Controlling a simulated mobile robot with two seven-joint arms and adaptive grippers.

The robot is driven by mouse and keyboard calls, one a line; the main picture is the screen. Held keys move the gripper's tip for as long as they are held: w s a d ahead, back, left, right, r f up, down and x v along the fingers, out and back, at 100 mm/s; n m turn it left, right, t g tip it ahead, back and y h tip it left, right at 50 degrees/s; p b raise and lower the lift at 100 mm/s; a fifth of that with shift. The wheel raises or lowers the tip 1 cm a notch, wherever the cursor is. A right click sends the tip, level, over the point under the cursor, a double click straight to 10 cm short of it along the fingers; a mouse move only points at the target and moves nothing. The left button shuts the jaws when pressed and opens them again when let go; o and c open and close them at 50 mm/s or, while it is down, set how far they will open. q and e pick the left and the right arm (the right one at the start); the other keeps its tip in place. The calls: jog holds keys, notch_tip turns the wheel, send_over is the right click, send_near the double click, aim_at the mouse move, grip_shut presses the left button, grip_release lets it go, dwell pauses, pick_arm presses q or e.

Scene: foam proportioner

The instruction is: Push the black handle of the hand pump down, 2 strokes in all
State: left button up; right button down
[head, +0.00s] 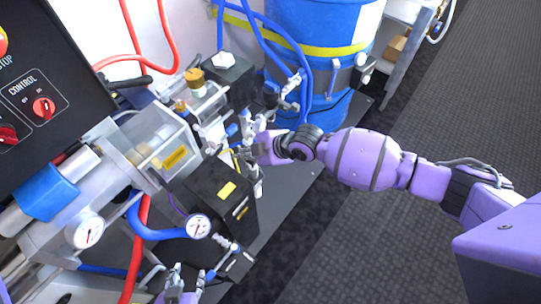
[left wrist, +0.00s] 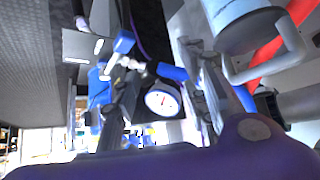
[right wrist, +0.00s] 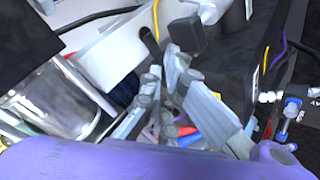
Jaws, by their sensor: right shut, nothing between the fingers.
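A black bar-shaped handle (head: 130,82) sticks out beside the right edge of the control panel in the head view. It looks like the pump handle, but I cannot be sure. My right gripper (head: 243,152) is among the fittings right of the clear-sided housing, well right of that bar and apart from it. Its fingers are together and empty in the right wrist view (right wrist: 163,85). A black block (right wrist: 187,35) shows just beyond the fingertips; I cannot tell what it belongs to. My left gripper (head: 186,278) is at the bottom edge, open and empty, its fingers apart.
The black control panel (head: 50,60) fills the upper left. A blue drum (head: 315,30) stands behind. A black box with a yellow label (head: 222,205), a gauge (head: 199,226) and red and blue hoses (head: 155,232) crowd the middle. Dark floor (head: 340,250) is free at lower right.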

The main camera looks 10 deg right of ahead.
aim_at(248, 161)
jog(key=shift+w+r, duration=0.1)
jog(key=shift+r, duration=0.05)
pick_arm(q)
jog(key=shift+t, duration=0.4)
jog(key=w+r+p, duration=0.1)
jog(key=r, duration=0.1)
jog(key=w+r+p, duration=0.1)
jog(key=w, duration=0.1)
jog(key=shift+r, duration=0.4)
pick_arm(e)
notch_tip(248, 161, up, 5)
jog(key=shift+r, duration=0.1)
pick_arm(q)
jog(key=shift+s+f, duration=0.15)
pick_arm(e)
jog(key=shift+f, duration=0.2)
